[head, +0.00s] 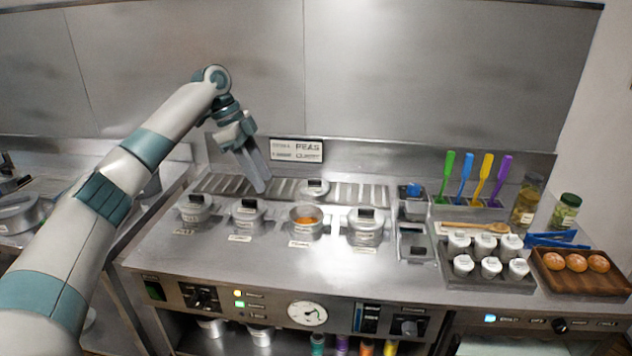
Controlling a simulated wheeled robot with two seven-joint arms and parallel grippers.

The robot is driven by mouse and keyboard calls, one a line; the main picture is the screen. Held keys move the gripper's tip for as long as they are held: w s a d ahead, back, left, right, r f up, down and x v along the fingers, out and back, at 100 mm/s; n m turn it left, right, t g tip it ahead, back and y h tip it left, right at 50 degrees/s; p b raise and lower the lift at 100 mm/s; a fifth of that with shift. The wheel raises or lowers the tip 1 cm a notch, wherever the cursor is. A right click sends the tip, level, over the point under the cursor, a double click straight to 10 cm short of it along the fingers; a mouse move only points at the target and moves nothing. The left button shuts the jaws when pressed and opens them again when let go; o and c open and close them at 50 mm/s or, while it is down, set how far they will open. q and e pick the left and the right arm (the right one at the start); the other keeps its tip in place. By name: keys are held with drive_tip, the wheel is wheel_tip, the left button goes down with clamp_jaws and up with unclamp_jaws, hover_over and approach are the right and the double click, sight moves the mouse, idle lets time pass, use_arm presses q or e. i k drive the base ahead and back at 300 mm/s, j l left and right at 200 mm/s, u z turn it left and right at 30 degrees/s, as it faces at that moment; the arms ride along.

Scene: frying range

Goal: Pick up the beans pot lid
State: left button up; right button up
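Several small metal pots stand in a row on the range, each with a label in front that is too small to read, so I cannot tell which is the beans pot. The far left pot (195,210), the second pot (246,218) and the right pot (365,230) have lids with dark handles. The third pot (306,221) is uncovered and shows orange food. A loose lid (314,188) lies behind it. My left gripper (262,187) points down above and behind the second pot, apart from the lids. Its fingers overlap in this view, so their opening is unclear. My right gripper is out of view.
A slotted grille (225,185) runs behind the pots. To the right are colored spatulas (465,180), a tray of white-lidded jars (480,284), a wooden tray of eggs (572,285) and glass jars (526,202). A sign (297,150) is on the back wall.

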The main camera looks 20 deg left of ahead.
sight(321, 187)
drive_tip(key=i+j, duration=0.2)
drive_tip(key=i, duration=0.3)
drive_tip(key=i+j, duration=0.15)
drive_tip(key=i, duration=0.3)
drive_tip(key=i+j, duration=0.2)
drive_tip(key=i, duration=0.3)
